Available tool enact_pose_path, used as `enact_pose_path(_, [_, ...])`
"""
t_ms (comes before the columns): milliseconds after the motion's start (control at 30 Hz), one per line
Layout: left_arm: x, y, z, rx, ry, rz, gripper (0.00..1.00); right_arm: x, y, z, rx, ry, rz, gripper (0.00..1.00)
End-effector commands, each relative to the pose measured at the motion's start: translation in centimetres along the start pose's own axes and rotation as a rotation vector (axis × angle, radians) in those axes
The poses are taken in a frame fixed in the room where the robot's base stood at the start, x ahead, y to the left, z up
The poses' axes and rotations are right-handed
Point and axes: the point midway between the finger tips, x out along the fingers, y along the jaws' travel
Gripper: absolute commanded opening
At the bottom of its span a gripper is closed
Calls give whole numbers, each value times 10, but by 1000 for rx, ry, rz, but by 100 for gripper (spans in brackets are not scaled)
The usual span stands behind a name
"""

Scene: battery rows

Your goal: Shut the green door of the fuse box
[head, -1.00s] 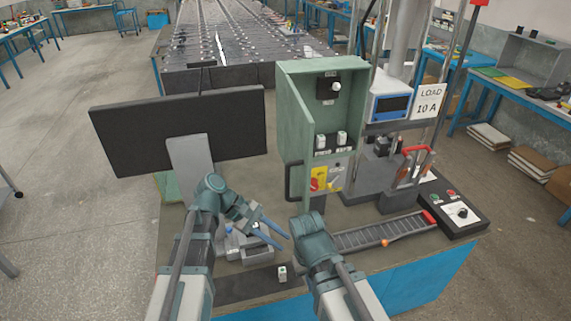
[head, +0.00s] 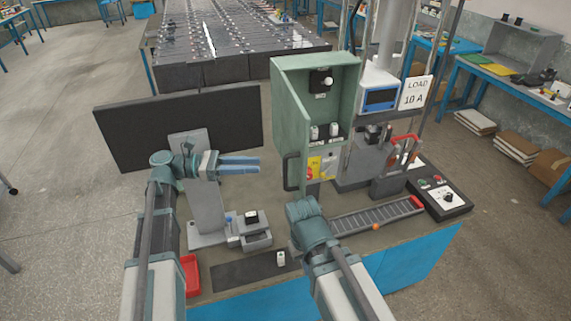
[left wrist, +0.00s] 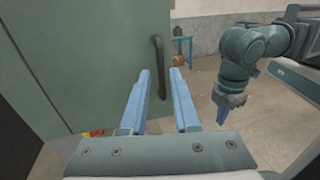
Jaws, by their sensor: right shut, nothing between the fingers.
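The green fuse box (head: 343,98) stands open at the middle of the bench. Its green door (head: 290,115) is swung out toward me along the box's left side, seen nearly edge-on. The door's outer face (left wrist: 85,55) fills the left of the left wrist view. A black handle (head: 290,172) is near the door's free edge; it also shows in the left wrist view (left wrist: 159,65). My left gripper (head: 258,164) is open and empty, left of the door and pointing toward it, apart from the handle. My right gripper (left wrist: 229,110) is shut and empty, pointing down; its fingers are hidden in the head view.
A dark monitor (head: 170,120) stands left of the box, close behind my left arm. A grey holder (head: 240,235), a red tray (head: 190,275) and a conveyor-like strip (head: 375,219) lie on the bench. A meter (head: 380,97) and a load sign (head: 415,92) are right of the box.

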Motion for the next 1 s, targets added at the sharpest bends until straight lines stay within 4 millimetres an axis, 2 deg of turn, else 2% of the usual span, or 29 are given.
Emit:
enact_pose_path(33, [13,-2,0,0,0,-4,30,0,0,0,0,0,0,0])
enact_pose_path(200, [47,-2,0,1,1,-3,30,0,0,0,0,0,0,0])
enact_pose_path(500, [87,0,0,1,1,-1,30,0,0,0,0,0,0,0])
enact_pose_path(700, [95,0,0,1,1,0,30,0,0,0,0,0,0,0])
enact_pose_path(967, [96,0,0,1,1,0,30,0,0,0,0,0,0,0])
enact_pose_path(1000, [96,0,0,1,1,0,23,0,0,0,0,0,0,0])
